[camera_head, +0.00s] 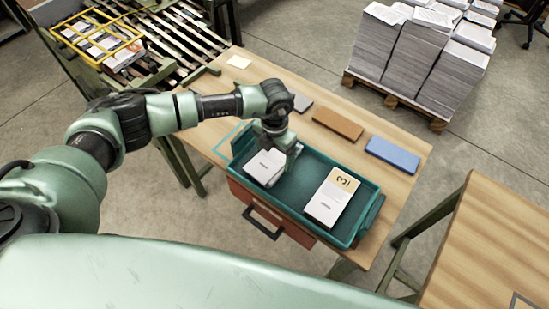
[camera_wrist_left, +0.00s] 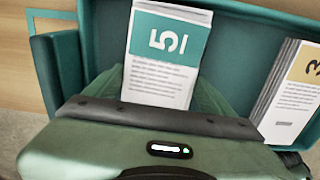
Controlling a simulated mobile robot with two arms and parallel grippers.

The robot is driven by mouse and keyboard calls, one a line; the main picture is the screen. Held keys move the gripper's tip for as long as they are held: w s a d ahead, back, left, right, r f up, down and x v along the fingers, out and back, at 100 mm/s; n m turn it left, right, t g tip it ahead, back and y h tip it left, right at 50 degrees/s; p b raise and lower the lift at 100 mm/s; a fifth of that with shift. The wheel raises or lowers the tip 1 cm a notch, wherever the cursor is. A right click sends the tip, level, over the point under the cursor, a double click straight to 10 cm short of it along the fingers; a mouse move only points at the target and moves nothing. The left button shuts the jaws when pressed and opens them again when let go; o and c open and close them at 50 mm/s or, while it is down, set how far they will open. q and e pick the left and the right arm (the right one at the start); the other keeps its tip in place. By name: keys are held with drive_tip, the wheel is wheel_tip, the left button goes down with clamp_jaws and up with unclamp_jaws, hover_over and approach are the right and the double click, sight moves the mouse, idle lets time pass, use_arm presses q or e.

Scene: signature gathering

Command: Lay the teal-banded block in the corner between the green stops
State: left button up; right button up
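The teal-banded block (camera_wrist_left: 165,50), a white printed stack with a "5" on its band, shows in the left wrist view. In the head view its white part (camera_head: 264,167) shows at the left end of the teal tray (camera_head: 361,226), and my gripper hides the band. My left gripper (camera_head: 287,152) is down at this block. Its green fingers flank the block in the wrist view, but I cannot tell whether they grip it. I cannot tell whether the block rests on the tray floor. I cannot make out the green stops clearly. My right gripper is not in view.
An orange-banded block (camera_head: 330,196) lies in the tray's right half. Brown (camera_head: 338,124) and blue (camera_head: 392,154) slabs lie behind the tray on the wooden table (camera_head: 395,208). A teal outline (camera_head: 228,140) marks the table beside the tray. Paper stacks (camera_head: 420,50) stand on a pallet behind.

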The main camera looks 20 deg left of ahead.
use_arm(q)
drive_tip(key=c, duration=1.3)
drive_tip(key=shift+r, duration=0.15)
